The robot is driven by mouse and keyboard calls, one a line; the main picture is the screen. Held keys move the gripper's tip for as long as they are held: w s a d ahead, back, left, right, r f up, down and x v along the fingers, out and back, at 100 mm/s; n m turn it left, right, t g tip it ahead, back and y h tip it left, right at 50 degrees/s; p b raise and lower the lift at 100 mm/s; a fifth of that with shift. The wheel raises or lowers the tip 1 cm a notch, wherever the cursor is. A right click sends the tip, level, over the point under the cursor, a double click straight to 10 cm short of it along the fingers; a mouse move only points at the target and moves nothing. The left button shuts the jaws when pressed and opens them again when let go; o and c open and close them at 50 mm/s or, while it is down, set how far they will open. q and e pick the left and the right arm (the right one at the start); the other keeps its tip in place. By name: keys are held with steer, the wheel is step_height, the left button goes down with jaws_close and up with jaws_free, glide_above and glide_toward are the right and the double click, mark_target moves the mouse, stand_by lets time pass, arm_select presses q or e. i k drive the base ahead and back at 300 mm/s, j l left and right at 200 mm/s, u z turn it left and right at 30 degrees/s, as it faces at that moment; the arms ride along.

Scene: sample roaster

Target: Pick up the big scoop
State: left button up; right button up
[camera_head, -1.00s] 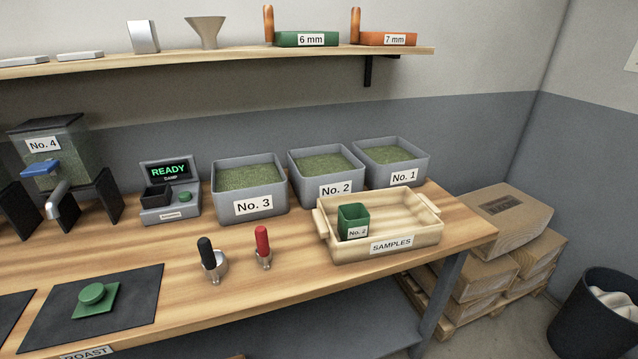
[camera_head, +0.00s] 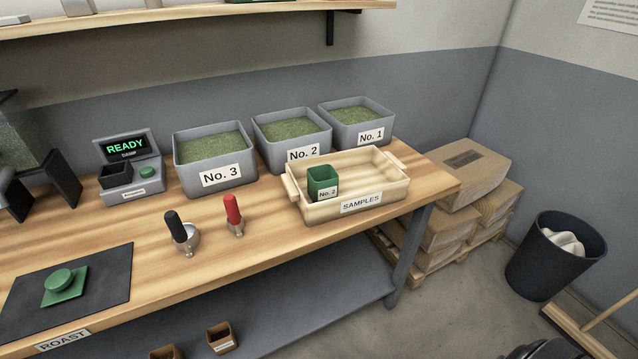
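Two scoops stand on the wooden bench with their handles up. The black-handled scoop (camera_head: 175,227) has a metal bowl that looks larger, so it appears to be the big scoop. The red-handled scoop (camera_head: 234,210) stands to its right with a smaller-looking metal end. The two are apart, and nothing touches either handle. Neither of my grippers is in view.
Behind the scoops stand bins No. 3 (camera_head: 215,160), No. 2 (camera_head: 291,138) and No. 1 (camera_head: 357,121). The samples tray (camera_head: 375,185) is to the right, holding a green cup (camera_head: 322,183). A dark mat (camera_head: 105,290) lies left. Bench between is clear.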

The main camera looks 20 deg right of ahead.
mark_target(185, 237)
steer(key=z, duration=0.2)
steer(key=k+j+z, duration=0.15)
steer(key=z, duration=0.25)
steer(key=k+j+z, duration=0.25)
steer(key=z, duration=0.15)
steer(key=k+j+z, duration=0.2)
steer(key=z, duration=0.2)
steer(key=k+j+z, duration=0.15)
steer(key=z, duration=0.25)
steer(key=j, duration=0.35)
steer(key=k, duration=0.05)
